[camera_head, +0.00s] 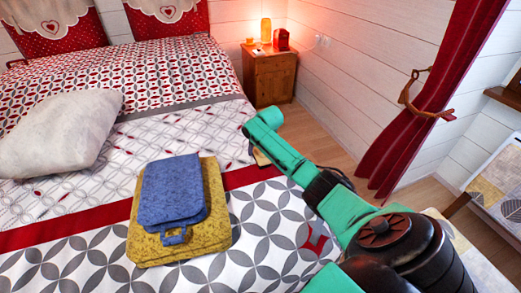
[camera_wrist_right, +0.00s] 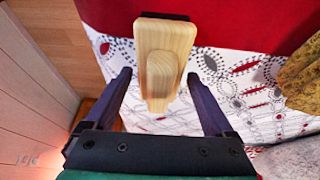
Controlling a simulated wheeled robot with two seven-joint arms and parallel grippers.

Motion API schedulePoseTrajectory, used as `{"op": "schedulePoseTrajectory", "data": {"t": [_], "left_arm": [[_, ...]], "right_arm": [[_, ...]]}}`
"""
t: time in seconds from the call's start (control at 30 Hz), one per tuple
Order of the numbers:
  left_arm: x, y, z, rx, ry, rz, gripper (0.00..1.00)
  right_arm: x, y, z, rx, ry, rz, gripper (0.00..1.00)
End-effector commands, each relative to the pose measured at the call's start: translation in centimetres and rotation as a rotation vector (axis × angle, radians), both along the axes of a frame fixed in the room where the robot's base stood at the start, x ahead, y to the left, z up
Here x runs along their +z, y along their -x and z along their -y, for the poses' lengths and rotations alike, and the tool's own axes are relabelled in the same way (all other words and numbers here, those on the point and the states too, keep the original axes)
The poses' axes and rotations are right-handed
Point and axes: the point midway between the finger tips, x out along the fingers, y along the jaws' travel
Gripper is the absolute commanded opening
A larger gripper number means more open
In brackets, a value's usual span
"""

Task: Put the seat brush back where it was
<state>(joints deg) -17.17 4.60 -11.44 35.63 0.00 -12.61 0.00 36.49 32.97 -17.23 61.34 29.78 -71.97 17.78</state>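The seat brush (camera_wrist_right: 165,60) shows in the right wrist view, with a pale wooden back, a raised wooden grip and a dark edge at its far end. It is by the side of the bed, over the red band and patterned cover in that view. My right gripper (camera_wrist_right: 159,76) is open, with one dark finger on each side of the brush's near part and gaps between. In the head view my green right arm reaches over the bed's right edge; its fingers are hidden there, and a small tan bit of the brush (camera_head: 259,157) seems to show beside it. My left gripper is not in view.
The bed (camera_head: 65,262) carries a folded blue cloth item (camera_head: 172,190) on a yellow one (camera_head: 205,240), and a pale pillow (camera_head: 60,130). A wooden nightstand (camera_head: 270,80) with a lit lamp stands behind. A red curtain (camera_head: 440,90) hangs right. Floor shows between bed and wall.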

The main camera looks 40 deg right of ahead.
Motion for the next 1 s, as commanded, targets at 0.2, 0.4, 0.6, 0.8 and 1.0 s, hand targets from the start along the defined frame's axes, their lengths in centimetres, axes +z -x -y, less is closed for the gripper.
{"op": "schedulePoseTrajectory", "data": {"t": [0.2,0.4,0.6,0.8,1.0], "left_arm": [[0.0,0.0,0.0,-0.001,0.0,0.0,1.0],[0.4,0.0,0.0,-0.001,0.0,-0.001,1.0],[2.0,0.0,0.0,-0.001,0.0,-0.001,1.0],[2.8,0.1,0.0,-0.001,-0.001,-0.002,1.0],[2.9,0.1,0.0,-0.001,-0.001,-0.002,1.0]], "right_arm": [[0.0,0.0,0.0,0.0,0.0,0.0,0.99],[1.0,0.2,-0.1,0.0,0.0,0.002,0.99],[5.2,1.7,-0.6,0.001,0.0,0.003,0.99],[9.8,3.6,-1.3,0.001,0.0,0.003,0.99],[11.3,4.3,-1.5,0.0,0.001,0.0,0.99]]}}
